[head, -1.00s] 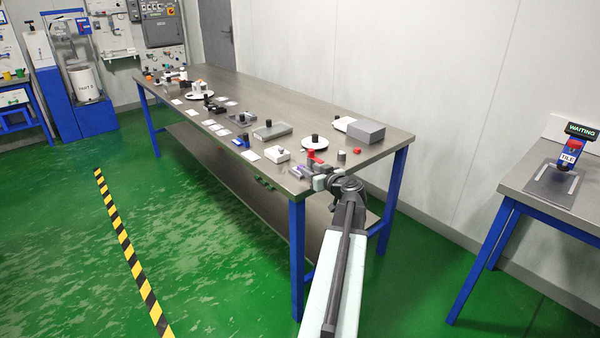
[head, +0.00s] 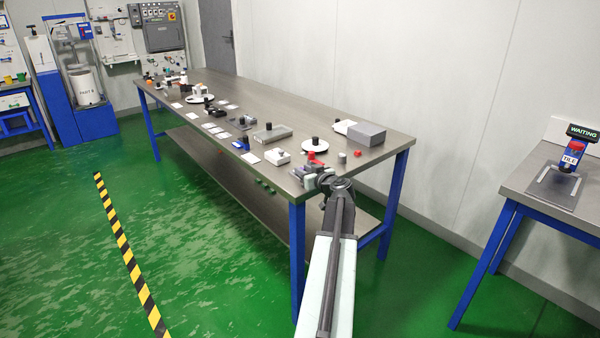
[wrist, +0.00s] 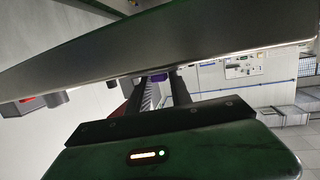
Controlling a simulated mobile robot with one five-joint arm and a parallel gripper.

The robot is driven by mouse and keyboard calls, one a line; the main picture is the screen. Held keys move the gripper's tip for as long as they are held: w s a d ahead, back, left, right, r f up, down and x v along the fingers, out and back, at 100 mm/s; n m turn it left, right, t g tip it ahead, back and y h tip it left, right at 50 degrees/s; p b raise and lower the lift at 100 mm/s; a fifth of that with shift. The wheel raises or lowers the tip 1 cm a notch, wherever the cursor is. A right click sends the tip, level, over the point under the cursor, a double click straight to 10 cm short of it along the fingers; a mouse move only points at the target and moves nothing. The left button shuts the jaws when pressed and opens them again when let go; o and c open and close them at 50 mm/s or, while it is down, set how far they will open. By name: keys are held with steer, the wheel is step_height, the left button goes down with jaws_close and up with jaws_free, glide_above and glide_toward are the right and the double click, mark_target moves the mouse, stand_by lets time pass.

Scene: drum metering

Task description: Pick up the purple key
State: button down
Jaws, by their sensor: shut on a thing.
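My gripper (wrist: 162,84) is shut on the purple key (wrist: 160,77). Only a small purple part of the key shows between the fingertips in the wrist view; the fingers and the table edge hide the rest. In the head view my gripper (head: 309,174) is at the near right corner of the long steel table (head: 350,172), beside its edge. The key cannot be made out clearly there.
A red-topped part (head: 313,158) stands close behind my gripper. A white round plate (head: 315,146), a grey box (head: 367,134) and a white block (head: 278,157) are nearby. A second table with a tile station (head: 572,155) is at the right, across clear floor.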

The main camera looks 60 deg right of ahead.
step_height(320, 180, up, 20)
steer(key=p, duration=2)
